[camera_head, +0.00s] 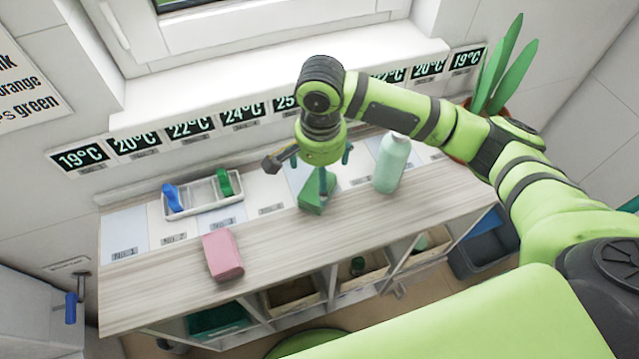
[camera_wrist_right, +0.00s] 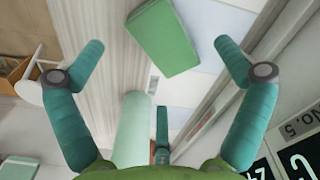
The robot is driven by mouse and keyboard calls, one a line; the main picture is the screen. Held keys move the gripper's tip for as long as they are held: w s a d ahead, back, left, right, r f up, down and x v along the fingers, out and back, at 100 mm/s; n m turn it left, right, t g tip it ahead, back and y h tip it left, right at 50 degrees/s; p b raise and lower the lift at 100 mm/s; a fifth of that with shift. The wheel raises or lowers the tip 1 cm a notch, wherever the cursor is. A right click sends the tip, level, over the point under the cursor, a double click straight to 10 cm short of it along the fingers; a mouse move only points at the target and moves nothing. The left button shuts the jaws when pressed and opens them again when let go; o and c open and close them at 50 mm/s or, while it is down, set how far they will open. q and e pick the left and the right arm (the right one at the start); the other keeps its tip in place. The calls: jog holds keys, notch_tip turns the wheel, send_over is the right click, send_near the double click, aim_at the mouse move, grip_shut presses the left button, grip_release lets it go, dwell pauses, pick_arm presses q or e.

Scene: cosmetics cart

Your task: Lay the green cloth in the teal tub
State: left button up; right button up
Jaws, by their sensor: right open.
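The green cloth (camera_head: 312,203) is a folded, block-like piece on the wooden counter, left of a pale green bottle. It also shows in the right wrist view (camera_wrist_right: 163,38), at the top, between the spread fingertips. My right gripper (camera_head: 321,168) is open and points down just above the cloth; one finger overlaps it in the head view. Its teal fingers (camera_wrist_right: 158,46) are wide apart in the right wrist view, with nothing held. A teal-green tub (camera_head: 217,319) shows partly in the lower left shelf bay, under the counter edge. My left gripper is not in view.
The pale green bottle (camera_head: 390,163) stands close right of my gripper. A pink block (camera_head: 222,255) lies at the counter's front left. A white tray (camera_head: 181,212) holds a blue and a green item. A plant (camera_head: 497,75) stands far right. The counter's front middle is clear.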

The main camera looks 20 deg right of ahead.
aim_at(318, 191)
jog(key=f, duration=0.2)
jog(key=f+p, duration=0.1)
jog(key=f, duration=0.3)
jog(key=shift+s+d, duration=0.15)
jog(key=shift+d, duration=0.1)
jog(key=c, duration=1.2)
jog(key=shift+c, duration=0.2)
jog(key=shift+r, duration=0.1)
